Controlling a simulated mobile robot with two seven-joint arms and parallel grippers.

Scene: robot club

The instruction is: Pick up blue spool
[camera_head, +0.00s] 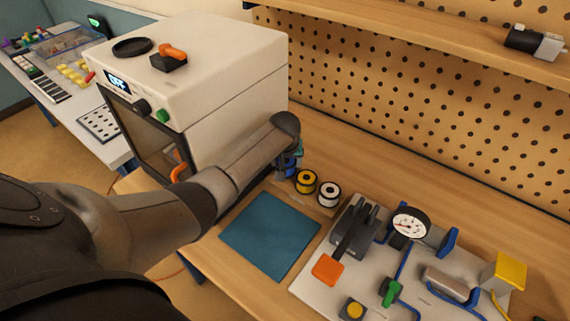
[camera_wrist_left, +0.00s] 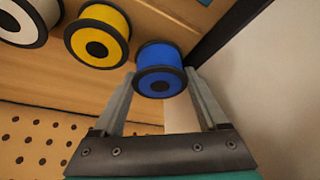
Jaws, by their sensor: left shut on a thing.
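The blue spool (camera_wrist_left: 159,68) has dark rims and sits between the two grey fingers of my left gripper (camera_wrist_left: 160,80) in the left wrist view. The fingers touch its two sides near their tips. In the head view my left gripper (camera_head: 290,158) reaches down beside the white machine, and the arm hides most of the blue spool. The yellow spool (camera_wrist_left: 97,36) stands next to the blue one, with the white spool (camera_wrist_left: 27,20) beyond it. My right gripper is not in view.
A white oven-like machine (camera_head: 240,60) stands close to the left of the spools. A teal mat (camera_head: 270,235) lies in front. A panel with a gauge (camera_head: 410,222) and orange-handled lever (camera_head: 328,268) is to the right. A pegboard (camera_head: 400,100) rises behind.

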